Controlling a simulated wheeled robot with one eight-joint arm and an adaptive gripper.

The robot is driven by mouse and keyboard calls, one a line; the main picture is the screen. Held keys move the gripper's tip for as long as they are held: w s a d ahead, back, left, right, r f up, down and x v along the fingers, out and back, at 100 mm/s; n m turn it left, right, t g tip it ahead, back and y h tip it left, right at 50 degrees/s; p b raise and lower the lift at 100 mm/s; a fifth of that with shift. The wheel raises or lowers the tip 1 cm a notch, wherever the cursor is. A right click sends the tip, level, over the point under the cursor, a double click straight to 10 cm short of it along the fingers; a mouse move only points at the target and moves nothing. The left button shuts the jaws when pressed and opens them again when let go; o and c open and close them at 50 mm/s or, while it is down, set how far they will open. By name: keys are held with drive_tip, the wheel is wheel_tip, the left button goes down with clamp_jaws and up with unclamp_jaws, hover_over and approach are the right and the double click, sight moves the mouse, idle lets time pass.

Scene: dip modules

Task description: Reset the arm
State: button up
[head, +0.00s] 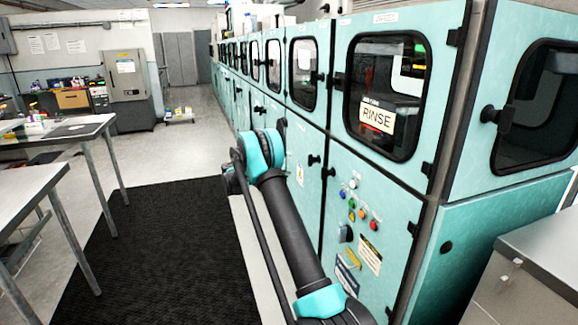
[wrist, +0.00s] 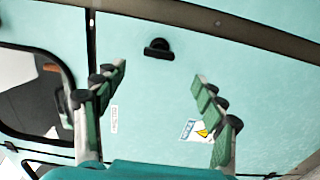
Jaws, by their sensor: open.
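My gripper (wrist: 160,85) shows in the wrist view with its two green-padded fingers spread apart and nothing between them. Beyond the fingers is a teal cabinet panel (wrist: 260,75) with a black knob (wrist: 159,48). The fingers look apart from the knob; the exact distance to the panel is hard to tell. In the head view my arm reaches forward along the front of the teal machine row (head: 345,190). My gripper is not clearly visible there.
A machine door with a window carries a RINSE label (head: 377,115). Coloured buttons (head: 362,213) sit below it. A grey bench (head: 530,270) stands at the near right. Tables (head: 40,200) stand on the left. A black mat (head: 165,260) covers open floor between.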

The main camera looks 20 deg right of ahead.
drive_tip(key=s+n+t+y, duration=0.15)
drive_tip(key=s+y, duration=0.75)
drive_tip(key=s, duration=1.3)
drive_tip(key=s+a+f+y, duration=0.3)
drive_tip(key=s+a, duration=0.1)
drive_tip(key=s, duration=0.5)
drive_tip(key=s+a+f+m+t+y, duration=0.1)
drive_tip(key=s+a+f+y, duration=0.2)
drive_tip(key=s, duration=0.7)
drive_tip(key=s+a+f+t+y, duration=0.1)
drive_tip(key=s+a+f+y, duration=0.2)
drive_tip(key=s+a, duration=0.3)
drive_tip(key=s+f, duration=0.1)
drive_tip(key=s, duration=0.3)
drive_tip(key=shift+a+m, duration=0.25)
drive_tip(key=shift+m, duration=0.1)
